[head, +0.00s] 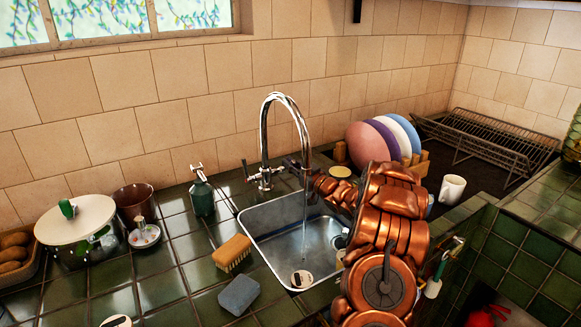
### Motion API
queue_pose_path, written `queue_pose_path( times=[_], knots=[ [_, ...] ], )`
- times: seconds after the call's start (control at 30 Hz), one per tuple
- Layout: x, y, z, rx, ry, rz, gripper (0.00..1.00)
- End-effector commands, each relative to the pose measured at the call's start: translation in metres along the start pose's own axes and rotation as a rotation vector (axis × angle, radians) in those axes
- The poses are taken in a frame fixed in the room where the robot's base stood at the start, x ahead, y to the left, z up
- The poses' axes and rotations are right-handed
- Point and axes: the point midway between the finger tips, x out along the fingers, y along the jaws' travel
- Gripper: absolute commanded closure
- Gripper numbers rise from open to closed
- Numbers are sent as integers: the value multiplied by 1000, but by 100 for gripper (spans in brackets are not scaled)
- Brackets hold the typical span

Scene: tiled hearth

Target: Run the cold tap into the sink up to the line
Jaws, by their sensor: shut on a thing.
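The chrome tap (283,100) stands behind the sink, with a high curved spout and a handle on each side. A thin stream of water (305,212) falls from the spout into the steel sink (275,240). My copper-coloured arm reaches in from the right and covers the sink's right side. My gripper (312,178) is at the tap's right handle (292,163) and is shut on it; its fingertips are small and partly hidden. A round, pale, marked disc (301,279) shows at the sink's near end. I cannot make out the water level or a fill line.
A wooden brush (232,252) and a blue-grey sponge (239,295) lie left of the sink. A green bottle (202,198) stands behind them. Plates (372,143), a white mug (452,189) and a wire rack (475,138) are on the right. A lidded pot (78,228) stands left.

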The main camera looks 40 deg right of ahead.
Motion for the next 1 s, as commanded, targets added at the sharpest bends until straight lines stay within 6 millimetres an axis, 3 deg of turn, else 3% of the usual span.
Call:
queue_pose_path(
  times=[0.2, 0.23, 0.47, 0.83, 1.0],
  knots=[
    [0, 0, -1, 0, 1, 1, 100],
    [0, 0, -1, 0, 1, 1, 86],
    [0, 0, -1, 1, 0, 0, 62],
    [-3, 0, -1, 1, -1, 0, 62],
    [-19, 1, -1, 2, 1, 2, 62]
  ],
)
